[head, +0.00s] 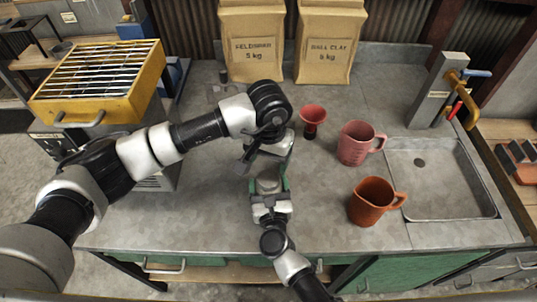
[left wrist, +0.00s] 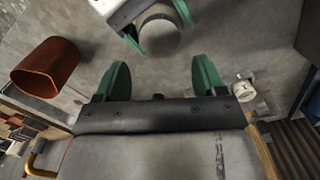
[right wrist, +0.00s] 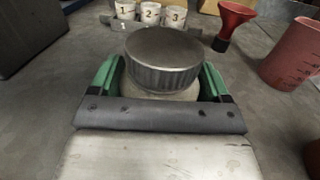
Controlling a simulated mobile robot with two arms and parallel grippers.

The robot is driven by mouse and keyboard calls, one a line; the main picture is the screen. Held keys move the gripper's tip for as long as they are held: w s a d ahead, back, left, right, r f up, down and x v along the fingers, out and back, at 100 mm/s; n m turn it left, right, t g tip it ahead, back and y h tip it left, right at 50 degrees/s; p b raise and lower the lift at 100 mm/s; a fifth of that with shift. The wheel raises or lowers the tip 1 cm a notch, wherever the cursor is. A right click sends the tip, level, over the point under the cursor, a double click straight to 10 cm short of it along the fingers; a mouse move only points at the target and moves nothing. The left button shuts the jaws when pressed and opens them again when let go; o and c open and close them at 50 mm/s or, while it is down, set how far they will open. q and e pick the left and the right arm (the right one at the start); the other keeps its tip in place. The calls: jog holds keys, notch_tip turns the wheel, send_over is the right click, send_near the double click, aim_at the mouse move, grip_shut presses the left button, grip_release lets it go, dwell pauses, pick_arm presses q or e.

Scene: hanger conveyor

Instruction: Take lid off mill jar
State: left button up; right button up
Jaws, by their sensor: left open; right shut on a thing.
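The mill jar (right wrist: 160,92) stands upright on the grey counter, pale, with a wide ribbed grey lid (right wrist: 163,58) on top. In the head view the jar (head: 268,185) is partly covered by my arms. My right gripper (right wrist: 162,85) is shut on the jar's body below the lid, one green finger on each side. My left gripper (left wrist: 160,82) is open and empty, apart from the jar. In the left wrist view the round lid top (left wrist: 159,36) lies beyond its fingertips. In the head view my left arm hides most of its gripper.
A red funnel (head: 313,118), pink jug (head: 355,145) and orange-brown jug (head: 371,203) stand right of the jar. A sink (head: 440,180) is farther right. Numbered cups (right wrist: 150,14) and two clay bags (head: 328,45) stand behind. A yellow slatted box (head: 90,90) is left. The front-left counter is clear.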

aim_at(268, 177)
pick_arm(q)
notch_tip(268, 177, down, 7)
jog(key=shift+f, duration=0.1)
dwell(0.3)
jog(key=c, duration=0.7)
jog(key=n, duration=1)
jog(key=o, duration=1)
